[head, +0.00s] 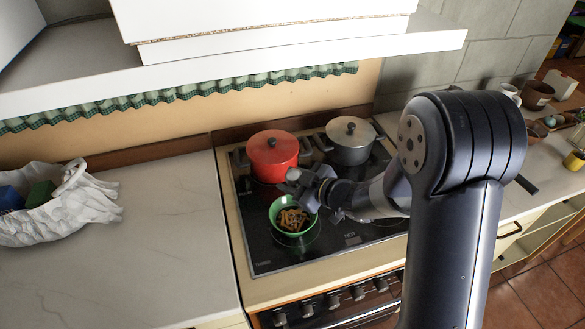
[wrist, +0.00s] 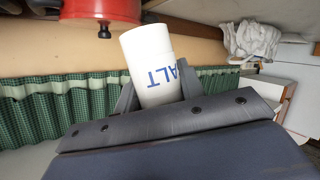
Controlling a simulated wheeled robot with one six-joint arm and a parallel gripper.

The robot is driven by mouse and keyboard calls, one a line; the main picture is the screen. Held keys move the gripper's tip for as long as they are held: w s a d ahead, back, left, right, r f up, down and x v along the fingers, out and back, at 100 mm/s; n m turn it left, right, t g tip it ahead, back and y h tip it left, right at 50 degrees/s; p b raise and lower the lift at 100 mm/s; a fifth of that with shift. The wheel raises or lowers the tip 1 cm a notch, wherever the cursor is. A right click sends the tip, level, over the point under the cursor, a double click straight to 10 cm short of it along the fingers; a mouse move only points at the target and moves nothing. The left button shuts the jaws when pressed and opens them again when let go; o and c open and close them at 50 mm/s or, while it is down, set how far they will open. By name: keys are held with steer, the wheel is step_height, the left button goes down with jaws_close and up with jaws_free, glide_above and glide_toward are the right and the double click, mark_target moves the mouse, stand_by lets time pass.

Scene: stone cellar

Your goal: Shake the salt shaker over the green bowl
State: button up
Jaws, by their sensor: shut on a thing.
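The green bowl (head: 274,214) sits on the black cooktop in the head view, with brown strips of food in it. My gripper (head: 302,182) is just above the bowl's far side, and its arm reaches in from the right. In the wrist view my gripper (wrist: 157,82) is shut on the white salt shaker (wrist: 148,54), which has blue lettering, partly readable as "ALT". One finger is on each side of it. The wrist picture is turned over, with the red pot hanging from the top.
A red pot (head: 271,158) and a grey pot (head: 350,141) stand on the back of the cooktop (head: 262,255). A white bag (head: 75,208) with blue and green items lies on the left counter. A white hood (head: 290,60) overhangs the stove. The left counter's front is clear.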

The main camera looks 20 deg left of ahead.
steer(key=shift+s+a+r+m+g, duration=0.1)
steer(key=shift+s+r+m+g, duration=0.2)
steer(key=shift+m+g, duration=0.25)
steer(key=shift+s+a+r+m+g, duration=0.1)
steer(key=shift+s+r+m+g, duration=0.2)
steer(key=shift+m, duration=0.45)
